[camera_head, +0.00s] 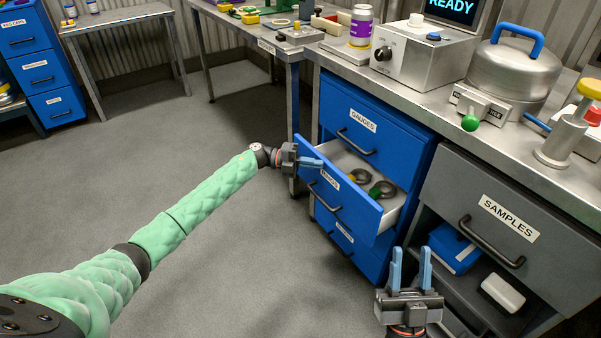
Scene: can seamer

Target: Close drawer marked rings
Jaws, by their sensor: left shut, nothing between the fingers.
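The blue drawer marked RINGS (345,205) is pulled out of the blue cabinet, below the drawer marked GAUGES (362,122). Two ring-shaped items (382,189) lie inside it. My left gripper (318,163) is shut and empty, at the upper left corner of the drawer's front; I cannot tell if it touches. My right gripper (411,262) points up with its two blue fingers apart and nothing between them, in front of the cabinet's lower right side.
A grey drawer marked SAMPLES (507,218) is at the right, above an open space with a blue box (453,248) and a white box (503,293). The steel bench top (445,107) holds several machines. The floor at left is clear.

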